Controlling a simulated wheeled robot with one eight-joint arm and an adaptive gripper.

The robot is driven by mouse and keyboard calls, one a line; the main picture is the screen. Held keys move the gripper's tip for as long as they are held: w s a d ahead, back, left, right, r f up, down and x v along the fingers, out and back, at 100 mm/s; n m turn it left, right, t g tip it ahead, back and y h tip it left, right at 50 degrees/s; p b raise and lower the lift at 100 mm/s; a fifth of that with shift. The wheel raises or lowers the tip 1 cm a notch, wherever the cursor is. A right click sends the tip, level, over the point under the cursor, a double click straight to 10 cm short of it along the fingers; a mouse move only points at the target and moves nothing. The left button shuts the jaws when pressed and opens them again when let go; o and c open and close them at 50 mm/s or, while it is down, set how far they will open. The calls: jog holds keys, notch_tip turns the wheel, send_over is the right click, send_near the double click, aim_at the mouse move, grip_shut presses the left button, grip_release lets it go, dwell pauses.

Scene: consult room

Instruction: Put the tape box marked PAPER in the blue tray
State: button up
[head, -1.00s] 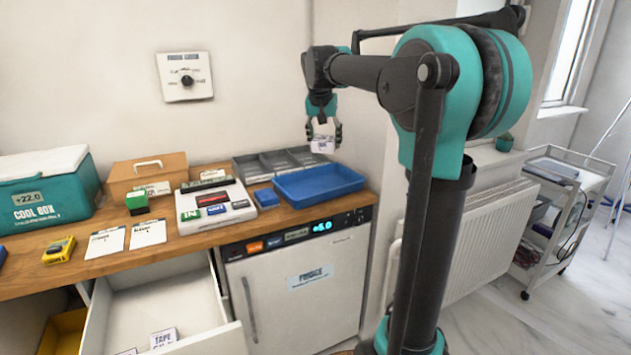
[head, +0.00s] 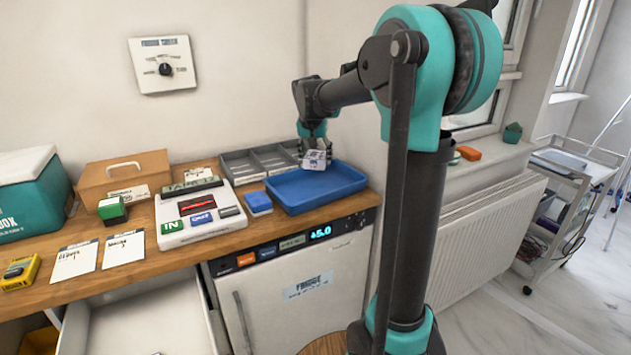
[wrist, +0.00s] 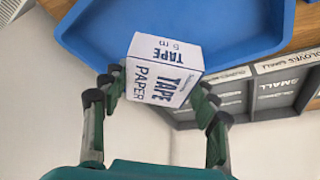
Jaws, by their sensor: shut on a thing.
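My gripper (head: 314,150) is shut on a small white tape box (head: 315,160) and holds it above the blue tray (head: 318,203) near its back edge. In the wrist view the box (wrist: 165,70) reads "TAPE PAPER" on one face and "TAPE 5 m" on another, and the fingers of my gripper (wrist: 155,90) are on either side of it. The empty blue tray also fills the upper part of the wrist view (wrist: 210,35). In the head view the box hides part of the tray's back rim.
A grey compartment organiser (head: 262,160) stands directly behind the tray. An open drawer (head: 150,325) sticks out at lower left, beside the fridge (head: 295,295).

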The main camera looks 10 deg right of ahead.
aim_at(314, 163)
notch_tip(314, 163, down, 9)
jog(key=shift+r, duration=0.1)
dwell(0.3)
jog(key=o, duration=1.1)
jog(key=shift+o, duration=0.2)
jog(key=v, duration=1.2)
jog(key=shift+d, duration=0.1)
